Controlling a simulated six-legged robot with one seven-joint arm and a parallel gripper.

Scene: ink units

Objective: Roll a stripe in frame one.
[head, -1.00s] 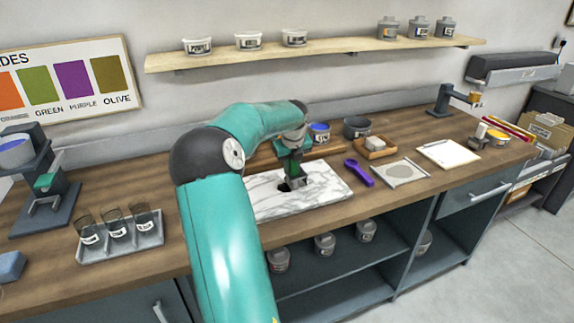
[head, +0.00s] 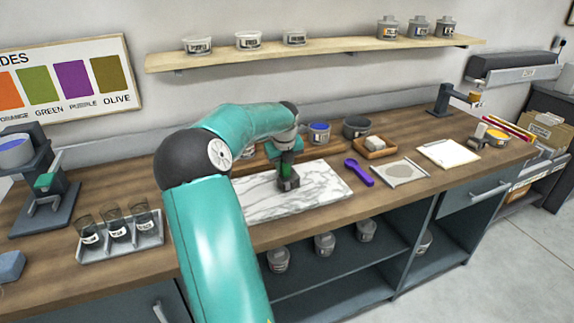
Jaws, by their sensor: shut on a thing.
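My gripper (head: 288,163) is over the marble slab (head: 257,208), in the middle of the worktop. It is shut on a small tool with a green part and a dark lower end (head: 289,184), perhaps a roller. The tool's low end is at or just above the slab; contact cannot be told. My arm and gripper hide part of the slab. To the right lie a flat frame (head: 386,178) with a grey rounded patch inside and a pale square board (head: 450,155); no number is readable on either.
A purple spoon-like tool (head: 361,174) lies right of the slab. Behind stand a blue-topped tub (head: 319,132), a grey tub (head: 356,127) and a wooden tray (head: 376,152). A cup rack (head: 137,242) is at left. A shelf (head: 330,47) hangs above.

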